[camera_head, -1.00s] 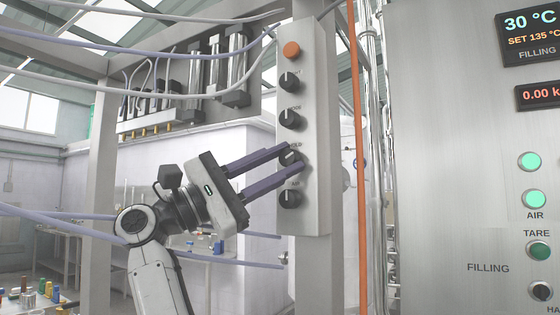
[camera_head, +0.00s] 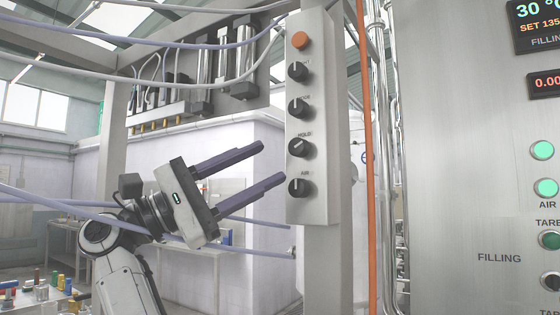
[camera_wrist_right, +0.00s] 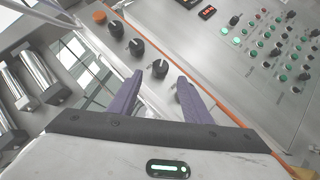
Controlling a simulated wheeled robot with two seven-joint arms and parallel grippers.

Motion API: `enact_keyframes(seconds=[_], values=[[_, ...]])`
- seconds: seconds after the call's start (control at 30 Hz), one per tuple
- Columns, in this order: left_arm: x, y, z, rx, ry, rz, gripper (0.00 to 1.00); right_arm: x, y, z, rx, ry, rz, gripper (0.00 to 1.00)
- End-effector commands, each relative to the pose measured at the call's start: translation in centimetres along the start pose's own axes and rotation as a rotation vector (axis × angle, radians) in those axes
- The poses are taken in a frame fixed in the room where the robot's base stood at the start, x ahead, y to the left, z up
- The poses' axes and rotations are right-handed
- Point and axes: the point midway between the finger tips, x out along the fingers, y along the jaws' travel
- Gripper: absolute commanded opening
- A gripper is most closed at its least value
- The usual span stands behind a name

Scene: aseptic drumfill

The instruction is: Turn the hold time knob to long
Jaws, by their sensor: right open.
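The hold knob (camera_head: 298,148), black and labelled HOLD, is the third knob down on a grey upright control box (camera_head: 310,205). Its white mark looks slanted, but the setting it points to is too small to read. My right gripper (camera_head: 272,161) is open and empty, with purple fingers pointing at the box. Its tips are left of the box and apart from the knob. In the right wrist view the hold knob (camera_wrist_right: 160,69) shows beyond the gap between the fingertips (camera_wrist_right: 160,78). My left gripper is not in view.
Two knobs (camera_head: 298,107) and an orange button (camera_head: 300,40) sit above the hold knob; the AIR knob (camera_head: 299,188) is close below. An orange pipe (camera_head: 369,170) and a large steel filling panel (camera_head: 450,130) stand at right. Pale hoses (camera_head: 60,220) cross near my right arm.

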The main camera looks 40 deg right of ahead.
Motion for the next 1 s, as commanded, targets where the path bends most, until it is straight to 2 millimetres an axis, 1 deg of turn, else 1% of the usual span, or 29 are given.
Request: enact_keyframes(seconds=[0.03,0.1,0.2,0.3,1.0], values=[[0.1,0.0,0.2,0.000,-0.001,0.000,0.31,-1.0,0.0,0.0,0.000,0.002,0.002,0.45],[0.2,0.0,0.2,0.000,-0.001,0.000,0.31,-2.1,0.0,0.0,0.001,0.002,0.001,0.45],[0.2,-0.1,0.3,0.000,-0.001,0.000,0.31,-3.2,0.1,0.0,0.000,0.001,0.000,0.45],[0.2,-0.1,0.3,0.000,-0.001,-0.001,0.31,-3.7,0.0,0.1,0.001,0.000,0.000,0.45],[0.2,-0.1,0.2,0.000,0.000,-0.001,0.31,-3.9,0.0,0.1,0.002,0.000,-0.001,0.45]])
